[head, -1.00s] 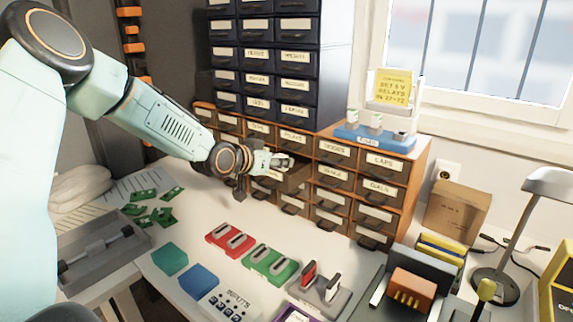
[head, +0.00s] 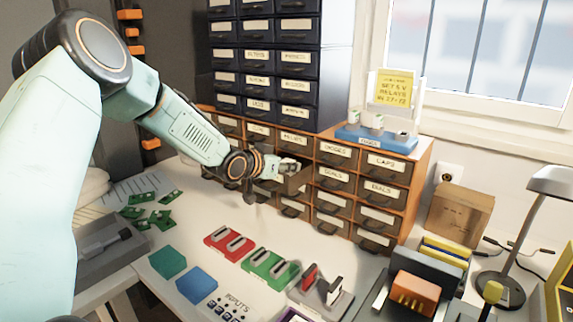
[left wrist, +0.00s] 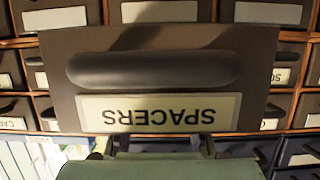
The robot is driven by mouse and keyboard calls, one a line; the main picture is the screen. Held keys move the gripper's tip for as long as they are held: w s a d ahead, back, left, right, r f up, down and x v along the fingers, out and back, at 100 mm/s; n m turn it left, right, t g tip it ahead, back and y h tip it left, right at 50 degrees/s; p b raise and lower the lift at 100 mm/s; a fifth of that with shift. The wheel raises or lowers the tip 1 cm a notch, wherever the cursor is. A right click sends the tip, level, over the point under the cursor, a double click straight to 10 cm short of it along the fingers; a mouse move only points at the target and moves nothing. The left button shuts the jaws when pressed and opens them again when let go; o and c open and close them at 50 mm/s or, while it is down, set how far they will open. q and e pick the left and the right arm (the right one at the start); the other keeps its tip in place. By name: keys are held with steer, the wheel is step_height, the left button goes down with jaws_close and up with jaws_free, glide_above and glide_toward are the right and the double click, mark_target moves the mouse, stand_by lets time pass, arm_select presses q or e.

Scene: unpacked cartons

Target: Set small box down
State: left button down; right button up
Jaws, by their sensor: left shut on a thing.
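The small box looks like a brown drawer (head: 297,184) in front of the orange-brown drawer cabinet, above the white worktop. In the left wrist view it shows close up as a dark drawer front (left wrist: 255,70) with a rounded handle and an upside-down SPACERS label. My left gripper (head: 284,168) is shut on this drawer; its fingertips are partly hidden. I cannot tell whether the drawer's rear is still inside the cabinet. My right gripper is not in view.
The cabinet (head: 384,163) of labelled drawers stands at the back, with dark drawers (head: 266,60) above and a blue tray (head: 376,141) on top. Red (head: 229,242) and green (head: 270,266) blocks lie on the worktop. Clear white surface (head: 215,205) lies left of the cabinet front.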

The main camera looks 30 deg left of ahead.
arm_select(q)
steer(key=shift+s+f, duration=0.15)
steer(key=shift+f, duration=0.1)
steer(key=c, duration=1.5)
jaws_free()
steer(key=o, duration=0.4)
steer(key=shift+s+d+f, duration=0.1)
steer(key=shift+f, duration=0.1)
steer(key=shift+o, duration=0.2)
